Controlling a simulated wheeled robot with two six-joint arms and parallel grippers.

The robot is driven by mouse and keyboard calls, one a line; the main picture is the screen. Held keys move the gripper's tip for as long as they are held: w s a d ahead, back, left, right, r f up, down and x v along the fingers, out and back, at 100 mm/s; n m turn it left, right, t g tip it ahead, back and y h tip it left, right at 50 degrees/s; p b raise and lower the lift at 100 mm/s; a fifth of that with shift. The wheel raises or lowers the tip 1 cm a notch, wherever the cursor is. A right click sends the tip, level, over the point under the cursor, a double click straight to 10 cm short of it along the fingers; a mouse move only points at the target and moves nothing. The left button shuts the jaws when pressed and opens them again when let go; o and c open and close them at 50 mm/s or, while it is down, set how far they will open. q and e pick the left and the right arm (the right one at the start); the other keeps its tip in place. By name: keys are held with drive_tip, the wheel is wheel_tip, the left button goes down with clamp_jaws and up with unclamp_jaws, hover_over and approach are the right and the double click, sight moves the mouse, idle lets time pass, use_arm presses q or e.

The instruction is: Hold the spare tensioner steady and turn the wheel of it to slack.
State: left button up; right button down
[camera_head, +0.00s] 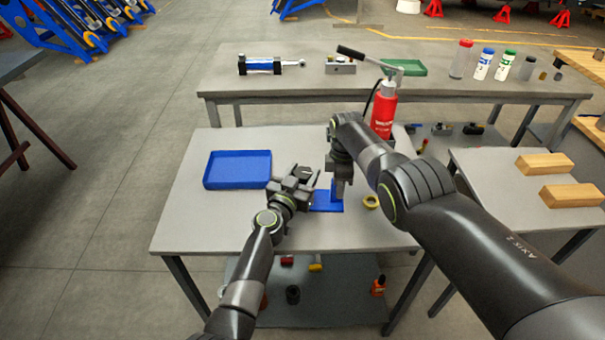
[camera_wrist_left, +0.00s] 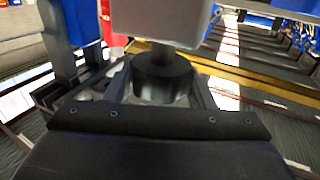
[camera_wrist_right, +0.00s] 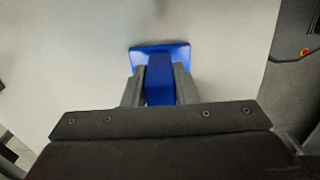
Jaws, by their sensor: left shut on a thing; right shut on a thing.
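The spare tensioner stands on the front table, its blue base (camera_head: 326,204) flat on the top and partly hidden by my arms. My right gripper (camera_head: 339,194) points down and is shut on the tensioner's blue upright (camera_wrist_right: 160,82), above the blue foot plate (camera_wrist_right: 140,57). My left gripper (camera_head: 312,180) comes in from the left side. It is shut on the black round wheel (camera_wrist_left: 162,72), which sits between its fingers under a grey block (camera_wrist_left: 160,20) and short shaft. The wheel cannot be made out in the head view.
A blue tray (camera_head: 238,184) lies at the left on the front table (camera_head: 190,222). A yellow ring (camera_head: 371,201) lies right of the tensioner. Wooden blocks (camera_head: 545,163) lie on the right table.

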idle(0.3)
use_arm(q)
drive_tip(key=o, duration=1)
drive_tip(key=m+g+h, duration=0.1)
drive_tip(key=m+h, duration=0.1)
drive_tip(key=h, duration=0.1)
drive_tip(key=shift+a+g, duration=0.1)
drive_tip(key=shift+g, duration=0.3)
drive_tip(key=shift+s+a+m+g+h, duration=0.15)
drive_tip(key=shift+m+g+h, duration=0.15)
drive_tip(key=shift+m+h, duration=0.2)
drive_tip(key=v, duration=1.1)
drive_tip(key=shift+s+a, duration=0.1)
drive_tip(key=shift+s, duration=0.15)
